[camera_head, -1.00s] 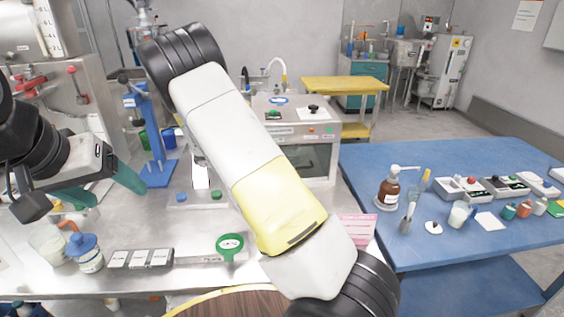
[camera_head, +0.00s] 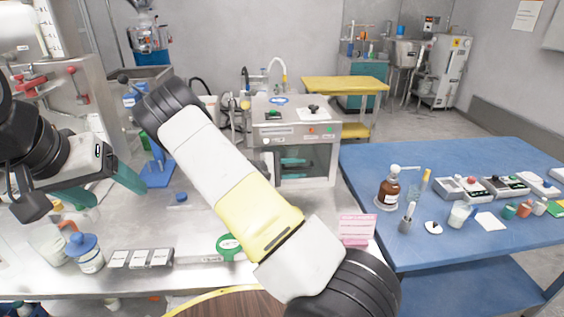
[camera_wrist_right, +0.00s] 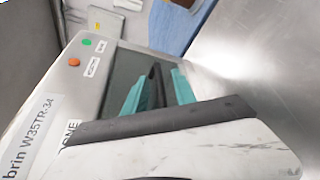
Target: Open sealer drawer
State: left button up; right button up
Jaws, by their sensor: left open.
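A boxy grey machine (camera_head: 293,128), likely the sealer, stands at the back of the steel bench; its dark front looks shut. In the right wrist view its panel (camera_wrist_right: 88,68) shows a green and an orange button beside a dark glassy face. My right gripper (camera_head: 293,168) is in front of the machine's front. Its two teal fingers (camera_wrist_right: 158,90) look apart, with a dark strip between them; I cannot tell whether they touch anything. My left gripper (camera_head: 126,178) is open and empty over the left of the bench, far from the machine.
My right forearm crosses the middle of the bench. A blue table (camera_head: 450,160) with bottles stands right.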

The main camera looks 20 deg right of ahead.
jog(key=shift+c, duration=0.2)
grip_shut()
dwell(1.3)
